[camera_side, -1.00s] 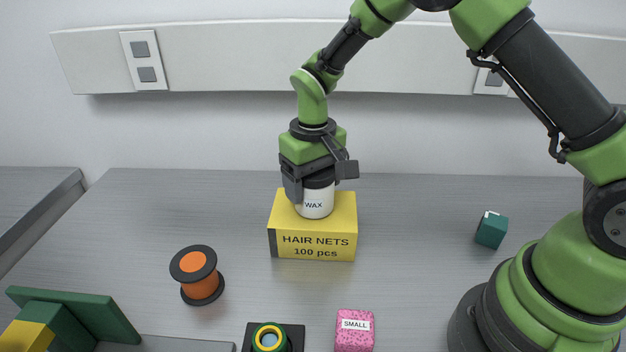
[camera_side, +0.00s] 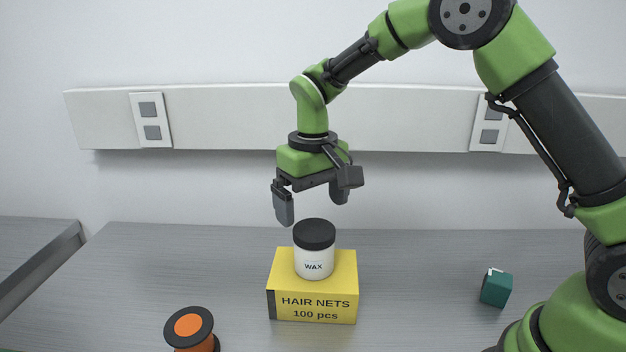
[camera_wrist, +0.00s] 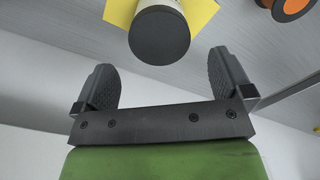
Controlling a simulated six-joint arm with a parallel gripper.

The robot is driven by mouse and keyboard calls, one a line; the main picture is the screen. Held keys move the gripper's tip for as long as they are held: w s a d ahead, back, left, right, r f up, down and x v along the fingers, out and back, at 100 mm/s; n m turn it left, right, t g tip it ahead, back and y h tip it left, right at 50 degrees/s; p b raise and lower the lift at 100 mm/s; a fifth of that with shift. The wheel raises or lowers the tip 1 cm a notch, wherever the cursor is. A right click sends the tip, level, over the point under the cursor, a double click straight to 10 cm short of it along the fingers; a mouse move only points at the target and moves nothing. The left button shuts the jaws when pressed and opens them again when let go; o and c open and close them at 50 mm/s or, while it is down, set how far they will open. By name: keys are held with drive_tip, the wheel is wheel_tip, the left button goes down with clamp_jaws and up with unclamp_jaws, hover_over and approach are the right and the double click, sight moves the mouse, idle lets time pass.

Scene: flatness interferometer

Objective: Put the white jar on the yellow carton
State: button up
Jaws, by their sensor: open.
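The white jar (camera_side: 314,262) has a black lid and a WAX label. It stands upright on top of the yellow carton (camera_side: 312,308), which is printed HAIR NETS 100 pcs. My gripper (camera_side: 312,207) is open and empty above the jar, apart from it, with one finger out to each side. In the wrist view the black lid of the jar (camera_wrist: 159,36) lies beyond the two spread fingers of my gripper (camera_wrist: 168,80). Part of the yellow carton (camera_wrist: 198,12) shows behind the jar there.
An orange and black spool (camera_side: 190,330) stands at the front left. A small teal block (camera_side: 496,288) lies on the right of the grey table. The table around the carton is clear. A white wall rail (camera_side: 320,120) runs behind.

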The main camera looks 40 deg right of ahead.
drive_tip(key=shift+s+r, duration=0.15)
drive_tip(key=shift+r, duration=2.2)
drive_tip(key=s+d+r+m+t+y, duration=0.1)
drive_tip(key=s+r+t, duration=0.2)
drive_tip(key=s, duration=0.7)
drive_tip(key=s+r+m+t+y, duration=0.1)
drive_tip(key=s+r+t, duration=0.3)
drive_tip(key=s, duration=0.7)
drive_tip(key=shift+s+d+r+m, duration=0.15)
drive_tip(key=shift+d+r+m, duration=0.25)
drive_tip(key=shift+r, duration=0.2)
